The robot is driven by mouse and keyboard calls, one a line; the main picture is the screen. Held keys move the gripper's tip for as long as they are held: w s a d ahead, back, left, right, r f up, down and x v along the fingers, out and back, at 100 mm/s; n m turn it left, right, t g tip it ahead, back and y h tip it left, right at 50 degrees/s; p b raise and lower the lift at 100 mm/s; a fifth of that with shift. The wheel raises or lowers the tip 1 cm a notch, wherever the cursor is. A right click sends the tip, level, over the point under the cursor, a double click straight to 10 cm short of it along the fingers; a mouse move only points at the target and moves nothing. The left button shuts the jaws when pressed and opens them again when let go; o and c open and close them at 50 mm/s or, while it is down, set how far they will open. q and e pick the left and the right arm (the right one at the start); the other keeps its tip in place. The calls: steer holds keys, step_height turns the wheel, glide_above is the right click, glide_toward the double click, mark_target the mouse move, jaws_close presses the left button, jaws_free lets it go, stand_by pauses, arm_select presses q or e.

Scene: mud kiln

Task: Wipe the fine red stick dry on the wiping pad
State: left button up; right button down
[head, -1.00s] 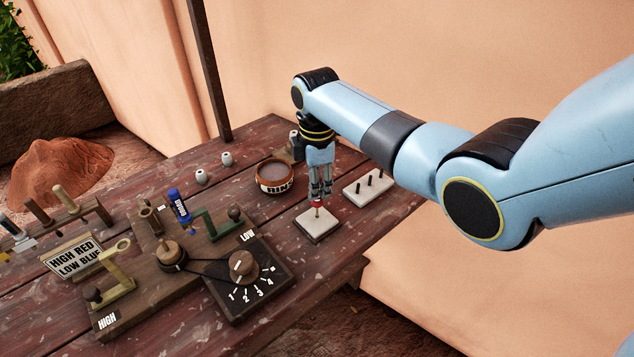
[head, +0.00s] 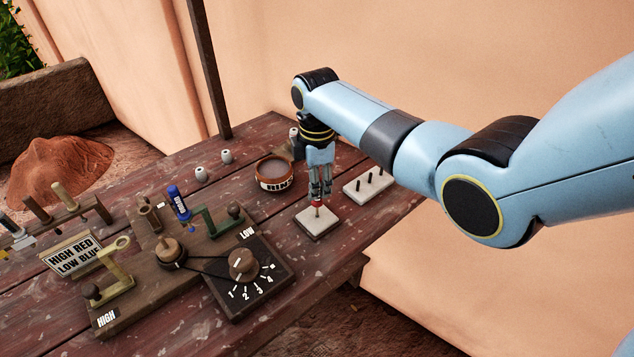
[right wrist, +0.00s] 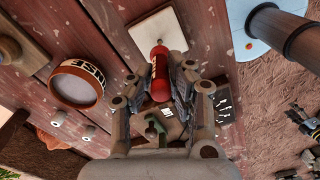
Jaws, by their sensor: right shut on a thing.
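My right gripper (head: 319,192) points down over the white wiping pad (head: 309,226) and is shut on the fine red stick (right wrist: 160,76). In the right wrist view the stick's red body lies between the fingers, and its thin tip reaches over the pad (right wrist: 146,25). In the head view only a little of the red stick (head: 317,204) shows below the fingers. Its tip is at the pad's surface; I cannot tell whether it presses on it. My left gripper is not in view.
A round rinse bowl (head: 274,175) stands behind and left of the pad. A pale block with dark pegs (head: 368,187) is to the right. A wooden device with a numbered dial (head: 243,265) and a blue stick (head: 178,202) stand at the left front.

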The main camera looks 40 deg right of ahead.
steer(key=shift+a+r+p, duration=0.1)
steer(key=shift+a+p, duration=0.35)
steer(key=shift+a, duration=0.05)
steer(key=shift+d, duration=1.05)
steer(key=shift+a+p, duration=0.35)
steer(key=shift+a, duration=0.75)
steer(key=shift+d, duration=1.1)
steer(key=shift+s+a+p, duration=0.1)
steer(key=shift+a+p, duration=0.35)
steer(key=shift+a, duration=0.65)
steer(key=shift+d, duration=1.1)
steer(key=shift+a+p, duration=0.3)
steer(key=shift+a, duration=0.8)
steer(key=shift+d, duration=1.1)
